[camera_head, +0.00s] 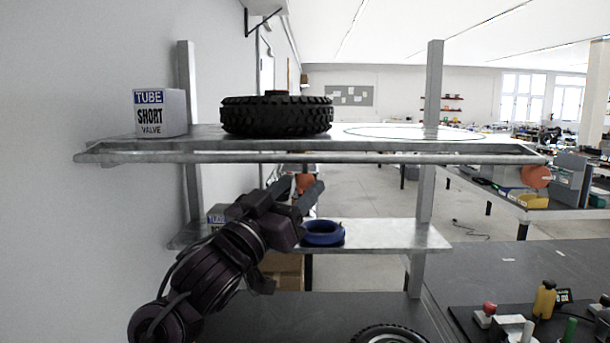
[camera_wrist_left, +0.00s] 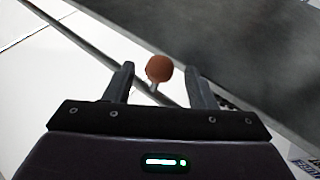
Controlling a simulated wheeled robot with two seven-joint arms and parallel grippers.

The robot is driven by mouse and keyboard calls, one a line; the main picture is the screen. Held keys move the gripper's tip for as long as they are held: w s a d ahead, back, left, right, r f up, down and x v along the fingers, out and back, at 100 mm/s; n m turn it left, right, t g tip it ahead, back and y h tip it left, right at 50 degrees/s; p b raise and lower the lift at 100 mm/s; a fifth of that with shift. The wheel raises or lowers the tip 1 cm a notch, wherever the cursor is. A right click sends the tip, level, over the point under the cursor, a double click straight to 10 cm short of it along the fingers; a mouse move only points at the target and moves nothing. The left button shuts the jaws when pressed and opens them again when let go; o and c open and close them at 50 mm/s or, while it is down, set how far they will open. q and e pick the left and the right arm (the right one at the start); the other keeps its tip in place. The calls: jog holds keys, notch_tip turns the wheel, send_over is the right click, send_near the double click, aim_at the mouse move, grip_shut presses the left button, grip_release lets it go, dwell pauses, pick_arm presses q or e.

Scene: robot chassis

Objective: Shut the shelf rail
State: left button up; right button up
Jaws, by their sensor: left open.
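The shelf rail (camera_head: 310,158) is a long grey metal bar running along the front of the upper shelf (camera_head: 200,140). Another orange knob (camera_head: 304,183) is just below the rail's middle, by my left gripper (camera_head: 299,190). In the left wrist view, an orange knob (camera_wrist_left: 159,69) on a short stem by a thin bar (camera_wrist_left: 90,48) appears between the fingertips of my left gripper (camera_wrist_left: 160,78). The fingers are open, with gaps beside the knob; contact cannot be told. My right gripper is out of view.
A black tire (camera_head: 277,115) and a tube box (camera_head: 160,112) stand on the upper shelf. The lower shelf (camera_head: 395,236) holds a blue ring (camera_head: 323,233) and a partly hidden box (camera_head: 216,214). An upright post (camera_head: 426,195) stands right of my left gripper.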

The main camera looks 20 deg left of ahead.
pick_arm(q)
jog(key=shift+p+x, duration=0.3)
jog(key=shift+x, duration=1.1)
grip_shut()
